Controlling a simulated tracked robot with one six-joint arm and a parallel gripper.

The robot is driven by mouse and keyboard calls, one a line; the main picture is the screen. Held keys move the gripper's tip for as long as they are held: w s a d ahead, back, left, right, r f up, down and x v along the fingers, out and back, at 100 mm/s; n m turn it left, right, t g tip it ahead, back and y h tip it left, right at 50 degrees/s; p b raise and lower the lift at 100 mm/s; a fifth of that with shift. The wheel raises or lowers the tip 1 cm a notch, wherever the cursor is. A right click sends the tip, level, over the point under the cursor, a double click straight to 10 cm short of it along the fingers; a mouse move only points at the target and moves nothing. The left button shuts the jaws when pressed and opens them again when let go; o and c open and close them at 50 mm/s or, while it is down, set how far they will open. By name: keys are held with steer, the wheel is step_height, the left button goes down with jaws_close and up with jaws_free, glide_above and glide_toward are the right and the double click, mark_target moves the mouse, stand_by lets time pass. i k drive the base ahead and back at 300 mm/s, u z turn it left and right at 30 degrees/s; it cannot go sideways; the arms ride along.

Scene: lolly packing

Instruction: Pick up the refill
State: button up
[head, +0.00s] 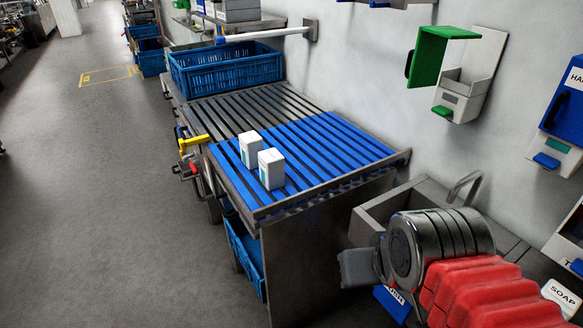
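Two white cartons with a teal mark, which look like refills, stand upright on the blue slatted part of the table (325,140). The rear carton (250,149) is a little left of the front carton (271,169). My gripper (358,268) seems to be the grey block at the end of my arm at the lower right. It is well apart from both cartons, to their right and nearer the camera. Its fingers cannot be made out, so I cannot tell whether it is open or shut.
A wall dispenser (463,103) has its green lid (429,60) raised. A metal sink (375,225) with a tap lies beside my arm. A blue crate (226,73) sits at the table's far end. Yellow and red handles (192,146) hang at its left edge. Open floor lies left.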

mark_target(271, 163)
steer(key=z, duration=0.75)
steer(key=k, duration=0.6)
steer(key=u, duration=1.55)
steer(key=i, duration=1)
